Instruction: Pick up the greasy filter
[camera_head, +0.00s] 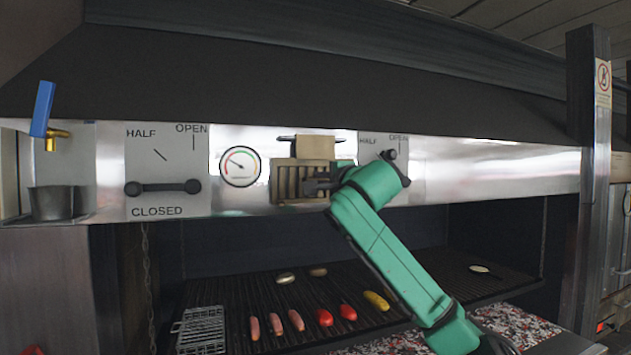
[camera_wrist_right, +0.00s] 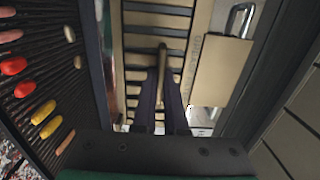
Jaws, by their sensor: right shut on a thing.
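The greasy filter (camera_head: 287,182) is a tan slatted panel on the steel front of the hood, right of the round gauge. In the right wrist view its slats (camera_wrist_right: 138,38) fill the middle, with a raised bar handle (camera_wrist_right: 162,62) across them. My right gripper (camera_head: 318,186) is at the filter's right part. In the right wrist view its two dark fingers (camera_wrist_right: 161,80) are shut on that handle, one on each side. The wrist covers part of the filter in the head view. My left gripper is not in view.
A plain tan block (camera_head: 315,147) sits just above the filter. Lever plates (camera_head: 153,168) flank the gauge (camera_head: 240,166). Below, the grill grate (camera_head: 255,290) holds sausages, peppers and a wire basket (camera_head: 201,330). A blue-handled tap (camera_head: 43,110) and metal cup (camera_head: 54,203) are at left.

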